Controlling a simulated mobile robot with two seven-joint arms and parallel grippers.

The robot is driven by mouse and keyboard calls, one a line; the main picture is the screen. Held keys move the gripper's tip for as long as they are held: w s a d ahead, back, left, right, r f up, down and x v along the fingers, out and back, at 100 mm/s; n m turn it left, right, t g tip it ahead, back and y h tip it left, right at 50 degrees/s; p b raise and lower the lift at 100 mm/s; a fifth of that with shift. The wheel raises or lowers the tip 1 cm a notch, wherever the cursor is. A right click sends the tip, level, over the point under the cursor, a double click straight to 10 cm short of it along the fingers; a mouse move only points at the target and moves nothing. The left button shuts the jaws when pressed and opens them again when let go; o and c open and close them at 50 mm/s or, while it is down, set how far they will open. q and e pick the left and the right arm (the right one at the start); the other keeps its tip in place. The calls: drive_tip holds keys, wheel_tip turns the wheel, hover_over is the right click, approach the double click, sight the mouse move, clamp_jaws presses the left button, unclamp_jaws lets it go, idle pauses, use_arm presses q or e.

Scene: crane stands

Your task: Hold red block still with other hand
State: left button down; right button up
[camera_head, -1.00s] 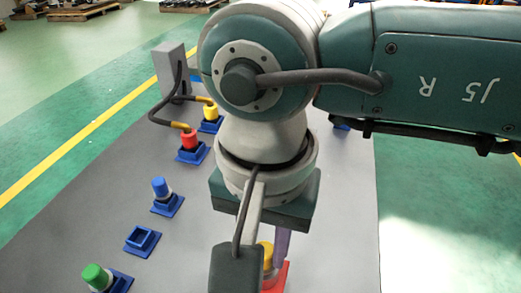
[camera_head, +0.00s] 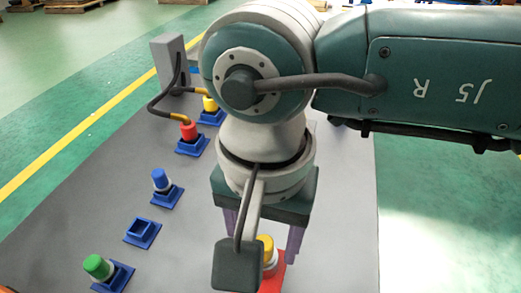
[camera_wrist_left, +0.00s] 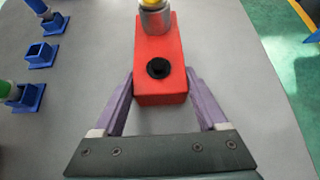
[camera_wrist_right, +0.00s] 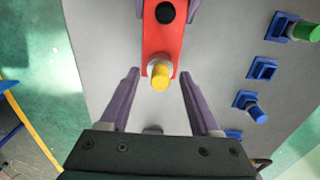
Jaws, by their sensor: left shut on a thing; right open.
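The red block (camera_wrist_left: 160,95) lies on the grey table, with a black round knob (camera_wrist_left: 158,68) on top and a grey cylinder with a yellow cap (camera_wrist_right: 160,75) at one end. My left gripper (camera_wrist_left: 160,73) is shut on the block, its purple fingers against both sides near the knob end. My right gripper (camera_wrist_right: 158,77) is open, with its fingers spread either side of the yellow-capped end and apart from it. In the head view the red block (camera_head: 272,284) is partly hidden by my right wrist, and the left gripper is not visible there.
Blue stands line the table's left part: one with a green cylinder (camera_head: 98,266), an empty one (camera_head: 143,233), one with a blue cylinder (camera_head: 161,180). Farther back, red (camera_head: 188,130) and yellow (camera_head: 209,103) plugs carry cables from a grey box (camera_head: 169,58). Table right of the block is clear.

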drive_tip(key=shift+r, duration=0.1)
drive_tip(key=shift+r, duration=2.45)
wheel_tip(320, 180, up, 12)
use_arm(q)
unclamp_jaws()
